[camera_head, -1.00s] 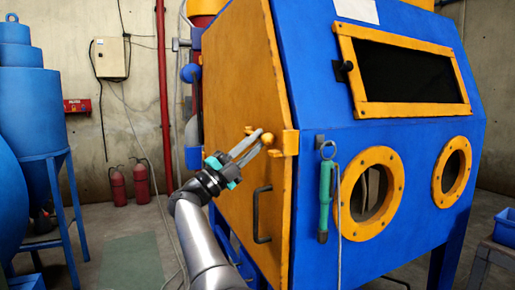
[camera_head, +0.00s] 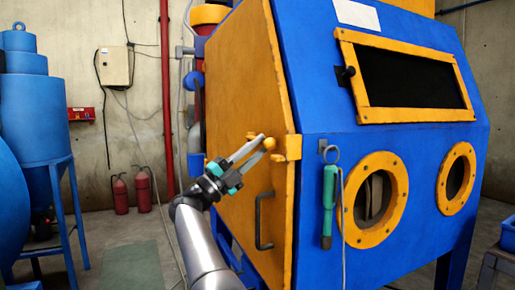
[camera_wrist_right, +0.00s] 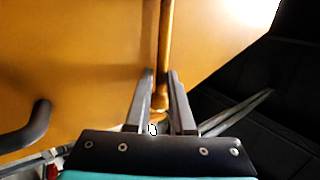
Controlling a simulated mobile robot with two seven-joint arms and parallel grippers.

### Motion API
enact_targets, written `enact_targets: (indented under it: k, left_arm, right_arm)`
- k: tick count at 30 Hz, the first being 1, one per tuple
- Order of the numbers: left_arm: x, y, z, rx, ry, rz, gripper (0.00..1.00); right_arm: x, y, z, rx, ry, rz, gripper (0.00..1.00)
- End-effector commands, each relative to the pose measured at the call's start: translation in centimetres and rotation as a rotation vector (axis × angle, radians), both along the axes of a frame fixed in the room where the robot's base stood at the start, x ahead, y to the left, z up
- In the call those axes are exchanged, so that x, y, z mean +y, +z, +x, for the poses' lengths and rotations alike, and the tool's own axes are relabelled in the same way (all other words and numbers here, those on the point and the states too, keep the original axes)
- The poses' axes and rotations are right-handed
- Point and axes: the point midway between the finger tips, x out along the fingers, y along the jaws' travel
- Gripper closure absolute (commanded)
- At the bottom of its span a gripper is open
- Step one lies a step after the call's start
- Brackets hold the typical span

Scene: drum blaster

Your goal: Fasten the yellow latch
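The yellow latch (camera_head: 291,147) sits at the front edge of the cabinet's orange side door (camera_head: 240,110). Its round knob handle (camera_head: 270,143) points left, toward my right gripper (camera_head: 264,145). The right gripper's two fingers reach up to the knob. In the right wrist view, the latch handle (camera_wrist_right: 164,60) runs down between the fingertips of the gripper (camera_wrist_right: 161,76). The fingers stand apart, with a narrow gap beside the handle, so the gripper looks open around it. Firm contact cannot be made out. My left gripper is not in view.
A dark door handle (camera_head: 262,221) is below the latch; it also shows in the wrist view (camera_wrist_right: 25,128). A green-handled tool (camera_head: 328,200) hangs on the blue cabinet front (camera_head: 310,95). A blue machine (camera_head: 35,110) and red extinguishers (camera_head: 143,190) stand left. Floor between is clear.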

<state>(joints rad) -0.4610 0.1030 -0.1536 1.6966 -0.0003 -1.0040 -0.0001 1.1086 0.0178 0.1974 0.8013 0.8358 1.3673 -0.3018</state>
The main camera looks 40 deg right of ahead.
Motion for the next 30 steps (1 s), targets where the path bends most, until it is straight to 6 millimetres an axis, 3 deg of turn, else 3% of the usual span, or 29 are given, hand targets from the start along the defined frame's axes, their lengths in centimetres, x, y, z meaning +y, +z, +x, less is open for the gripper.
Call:
enact_targets:
  k: [1,3,17,22,30]
  left_arm:
    - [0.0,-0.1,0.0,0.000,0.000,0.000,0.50]
    - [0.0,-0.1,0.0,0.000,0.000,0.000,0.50]
    - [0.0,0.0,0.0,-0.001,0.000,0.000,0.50]
    - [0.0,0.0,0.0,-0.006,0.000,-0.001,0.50]
    - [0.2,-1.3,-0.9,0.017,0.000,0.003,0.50]
  right_arm:
    - [-0.1,-0.9,0.1,0.010,0.001,0.015,0.76]
    - [-0.1,-0.8,0.1,0.010,0.001,0.013,0.70]
    - [0.2,-0.4,0.1,0.006,0.003,0.004,0.70]
    - [2.0,-1.5,0.4,0.009,0.005,0.005,0.70]
    - [6.9,-5.0,1.1,0.008,0.005,0.006,0.70]
